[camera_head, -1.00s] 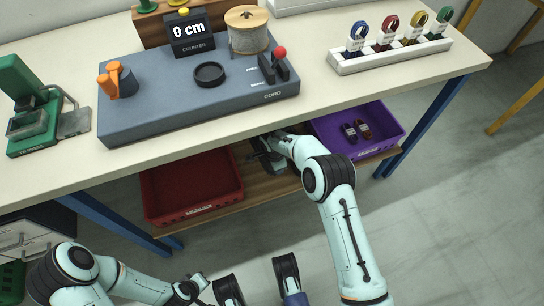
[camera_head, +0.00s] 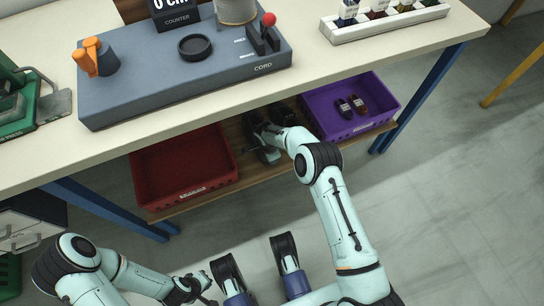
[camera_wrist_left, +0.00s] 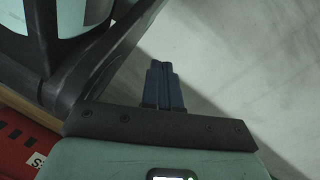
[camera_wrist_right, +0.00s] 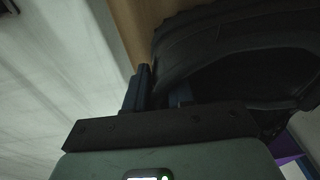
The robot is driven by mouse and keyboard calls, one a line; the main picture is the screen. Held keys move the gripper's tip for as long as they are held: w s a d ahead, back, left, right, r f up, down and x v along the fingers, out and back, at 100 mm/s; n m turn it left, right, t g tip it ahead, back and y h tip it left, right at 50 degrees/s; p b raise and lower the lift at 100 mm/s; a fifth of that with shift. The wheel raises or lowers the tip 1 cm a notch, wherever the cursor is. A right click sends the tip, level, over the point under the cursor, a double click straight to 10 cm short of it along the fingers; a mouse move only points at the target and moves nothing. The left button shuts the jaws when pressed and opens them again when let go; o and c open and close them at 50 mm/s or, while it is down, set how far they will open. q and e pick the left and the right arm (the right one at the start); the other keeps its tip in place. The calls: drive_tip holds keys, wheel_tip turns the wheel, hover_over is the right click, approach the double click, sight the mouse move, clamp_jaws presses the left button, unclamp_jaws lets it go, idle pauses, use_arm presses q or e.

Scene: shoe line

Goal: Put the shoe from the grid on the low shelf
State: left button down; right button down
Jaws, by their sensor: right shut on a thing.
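My right gripper (camera_wrist_right: 160,92) is shut on the wall of a black shoe (camera_wrist_right: 235,45), with one finger outside it and the other partly hidden by it. In the head view the dark shoe (camera_head: 265,142) is over the wooden low shelf (camera_head: 244,168), between the two crates. The arm covers part of it, and I cannot tell whether its sole touches the shelf. My left gripper (camera_wrist_left: 165,85) is shut and empty, its blue-grey fingertips together, away from the shelf. The grid is not clearly in view.
A red crate (camera_head: 235,178) stands left on the low shelf. A purple crate (camera_head: 385,118) with small items stands right. The tabletop (camera_head: 310,72) overhangs the shelf; a cord device (camera_head: 150,102) and a white rack (camera_head: 385,25) stand on it. Blue legs (camera_head: 425,100) flank the shelf.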

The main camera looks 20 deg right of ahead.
drive_tip(key=shift+f, duration=0.15)
drive_tip(key=c, duration=1)
unclamp_jaws()
use_arm(q)
drive_tip(key=shift+s+f, duration=0.2)
drive_tip(key=shift+s, duration=0.1)
use_arm(e)
drive_tip(key=r, duration=0.2)
drive_tip(key=r+p, duration=0.1)
drive_tip(key=r, duration=0.2)
drive_tip(key=a+r+p, duration=0.1)
drive_tip(key=r, duration=0.1)
drive_tip(key=shift+s+r, duration=0.2)
drive_tip(key=shift+r, duration=0.2)
use_arm(q)
drive_tip(key=w+r+t, duration=0.1)
drive_tip(key=w+r, duration=0.3)
drive_tip(key=w, duration=0.1)
drive_tip(key=shift+d+t, duration=0.35)
drive_tip(key=shift+t, duration=0.05)
drive_tip(key=shift+a, duration=0.1)
